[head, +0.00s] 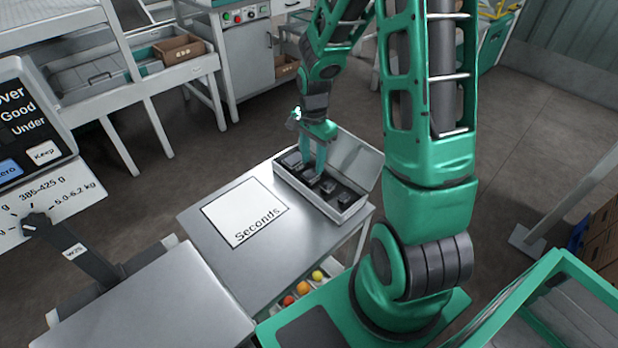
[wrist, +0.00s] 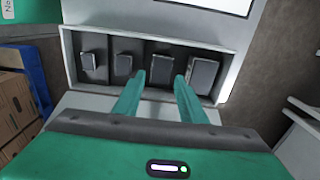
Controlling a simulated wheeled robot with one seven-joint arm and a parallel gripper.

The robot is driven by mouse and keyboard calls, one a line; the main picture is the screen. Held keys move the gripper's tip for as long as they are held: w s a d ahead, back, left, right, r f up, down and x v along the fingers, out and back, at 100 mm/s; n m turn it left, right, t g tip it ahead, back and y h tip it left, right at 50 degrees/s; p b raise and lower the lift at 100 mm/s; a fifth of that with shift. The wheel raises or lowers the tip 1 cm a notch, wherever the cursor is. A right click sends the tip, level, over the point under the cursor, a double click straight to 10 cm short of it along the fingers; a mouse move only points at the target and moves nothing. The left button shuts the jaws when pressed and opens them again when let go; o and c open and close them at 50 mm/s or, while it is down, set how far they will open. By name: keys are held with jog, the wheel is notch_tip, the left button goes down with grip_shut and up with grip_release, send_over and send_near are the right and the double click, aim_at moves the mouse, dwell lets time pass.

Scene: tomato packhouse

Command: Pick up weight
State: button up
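Several dark block-shaped weights of different sizes stand in a row in a pale open case (head: 366,166); the case also shows in the wrist view (wrist: 72,42). In the wrist view, the weights grow from a small one (wrist: 92,64) at left to the largest (wrist: 202,74) at right. My gripper (wrist: 160,80) is open, and its fingertips lie on either side of the second-largest weight (wrist: 161,72). In the head view my gripper (head: 317,172) points down into the case. I cannot tell whether the fingers touch the weight.
The case stands at the back right of a metal table (head: 200,215), beside a white "Seconds" mat (head: 244,212). The mat is empty. A scale display (head: 30,125) and a second metal surface (head: 180,305) are at left. Tomatoes (head: 302,288) lie below the table's edge.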

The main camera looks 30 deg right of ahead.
aim_at(311, 173)
notch_tip(311, 173, down, 5)
jog(key=shift+w+a, duration=0.1)
jog(key=shift+a, duration=0.05)
grip_shut()
